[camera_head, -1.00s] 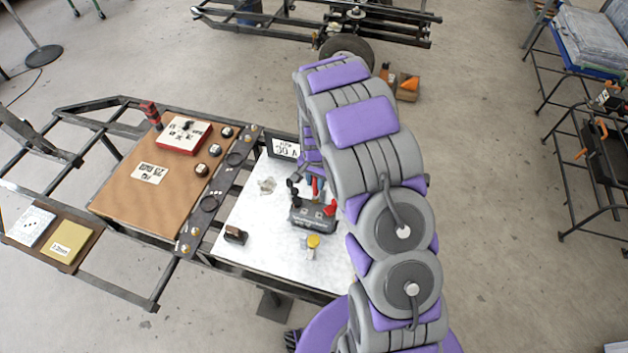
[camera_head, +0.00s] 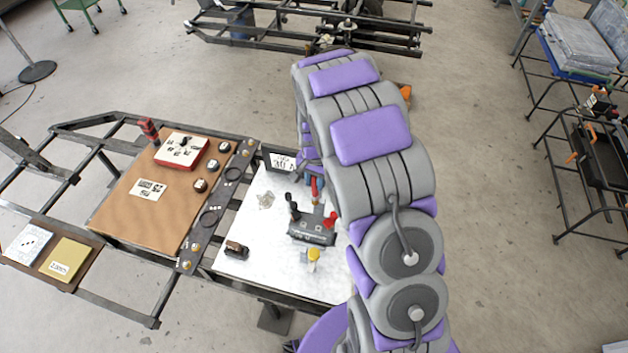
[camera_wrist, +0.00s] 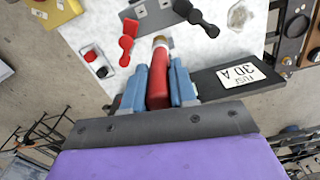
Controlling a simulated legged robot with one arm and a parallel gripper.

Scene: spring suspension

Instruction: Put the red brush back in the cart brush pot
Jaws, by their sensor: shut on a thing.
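My gripper (camera_wrist: 158,88) is shut on the red brush (camera_wrist: 157,82), which lies between its blue fingers in the wrist view. A tan tip shows at the brush's far end. In the head view the brush (camera_head: 314,188) is a small red piece beside my arm, over the white table panel. Most of my gripper is hidden there by the arm. A green cart (camera_head: 78,8) shows partly at the top left edge. I cannot make out a brush pot on it.
A grey box (camera_head: 312,232) with red and black levers stands on the white panel (camera_head: 262,225), close to the brush. A black fuse sign (camera_wrist: 222,79) is beside my gripper. A metal frame (camera_head: 310,30) lies at the back. Floor between the frames is open.

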